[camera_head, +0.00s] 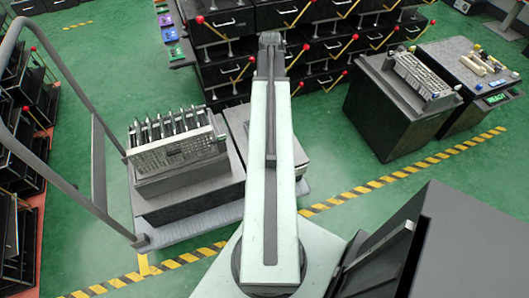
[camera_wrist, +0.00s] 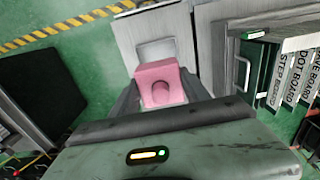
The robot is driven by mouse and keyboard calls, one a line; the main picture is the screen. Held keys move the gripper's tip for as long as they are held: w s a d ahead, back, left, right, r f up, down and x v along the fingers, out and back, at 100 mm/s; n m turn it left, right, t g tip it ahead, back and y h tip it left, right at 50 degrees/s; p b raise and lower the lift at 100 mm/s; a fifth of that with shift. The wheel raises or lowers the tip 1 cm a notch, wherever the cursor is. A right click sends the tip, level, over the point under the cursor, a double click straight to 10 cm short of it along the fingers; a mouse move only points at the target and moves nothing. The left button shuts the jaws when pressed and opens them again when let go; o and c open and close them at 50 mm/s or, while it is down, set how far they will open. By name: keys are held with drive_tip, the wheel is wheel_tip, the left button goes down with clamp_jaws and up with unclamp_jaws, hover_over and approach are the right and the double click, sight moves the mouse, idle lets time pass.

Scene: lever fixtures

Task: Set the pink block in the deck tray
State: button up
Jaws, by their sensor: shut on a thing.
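The pink block (camera_wrist: 157,72) is between the fingers of my gripper (camera_wrist: 160,88) in the wrist view, and the gripper is shut on it. The block has a round feature on its near face. A pale square tray (camera_wrist: 153,50) in a grey deck (camera_wrist: 128,38) shows just beyond the block. The block overlaps the tray's near part in the picture, and I cannot tell the height between them. In the head view, my arm hides the block and the gripper fingers.
A rack of labelled boards (camera_wrist: 292,72) stands right of the deck in the wrist view, and a dark box (camera_wrist: 38,95) is at left. In the head view, a slotted fixture (camera_head: 172,150) stands left of my arm. Lever-fronted cabinets (camera_head: 325,45) are ahead.

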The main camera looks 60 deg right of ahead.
drive_tip(key=d+f+b, duration=0.1)
drive_tip(key=f+b, duration=0.8)
drive_tip(key=f, duration=0.1)
drive_tip(key=f+b, duration=1)
drive_tip(key=f, duration=0.1)
drive_tip(key=w+d+f+b, duration=0.1)
drive_tip(key=f+b, duration=0.9)
drive_tip(key=f, duration=0.1)
drive_tip(key=shift+w+d+f, duration=0.1)
drive_tip(key=shift+d+f, duration=0.1)
drive_tip(key=shift+d, duration=0.15)
drive_tip(key=shift+r, duration=0.2)
drive_tip(key=shift+f, duration=0.1)
drive_tip(key=o, duration=1.7)
drive_tip(key=shift+c, duration=0.2)
